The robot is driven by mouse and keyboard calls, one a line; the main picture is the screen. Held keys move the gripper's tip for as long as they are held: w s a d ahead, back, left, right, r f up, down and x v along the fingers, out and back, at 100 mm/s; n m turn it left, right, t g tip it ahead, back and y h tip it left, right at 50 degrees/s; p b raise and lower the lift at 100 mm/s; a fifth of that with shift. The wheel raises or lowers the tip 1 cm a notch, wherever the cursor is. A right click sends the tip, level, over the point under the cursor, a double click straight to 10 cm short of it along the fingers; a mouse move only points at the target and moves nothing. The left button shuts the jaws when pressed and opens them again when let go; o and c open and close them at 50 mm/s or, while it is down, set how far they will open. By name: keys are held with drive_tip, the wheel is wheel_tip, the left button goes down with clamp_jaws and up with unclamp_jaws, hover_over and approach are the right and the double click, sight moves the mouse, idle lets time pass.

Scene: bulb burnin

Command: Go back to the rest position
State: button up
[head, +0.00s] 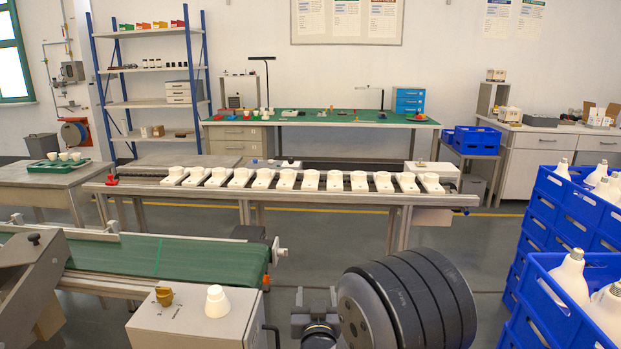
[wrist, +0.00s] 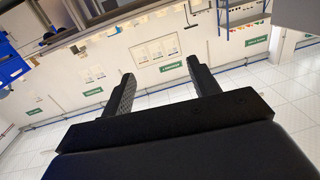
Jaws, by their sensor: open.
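My gripper (wrist: 159,80) shows in the wrist view with its two dark fingers spread wide apart. Nothing is between the fingers. Beyond them the wrist view shows a tilted picture of the wall, posters and pale tiled floor. In the head view, my dark ribbed arm stands at the bottom, right of the middle. The fingers cannot be made out in the head view.
Blue crates (head: 540,215) with white bulbs (head: 570,277) stand close on the right. A grey box (head: 190,327) with a white socket (head: 217,302) and a green conveyor (head: 165,255) are at the left. A rail of white holders (head: 285,180) lies ahead. Grey floor separates them.

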drive_tip(key=s+d+f+m+g+h+p, duration=0.1)
drive_tip(key=d+f+p, duration=0.4)
drive_tip(key=d, duration=0.7)
drive_tip(key=shift+s+d+f+m+g+h+p, duration=0.15)
drive_tip(key=shift+d+m+g+h+p, duration=0.3)
drive_tip(key=shift+m+g+h, duration=0.6)
drive_tip(key=shift+a+g, duration=0.1)
drive_tip(key=shift+g, duration=0.15)
drive_tip(key=shift+f, duration=0.2)
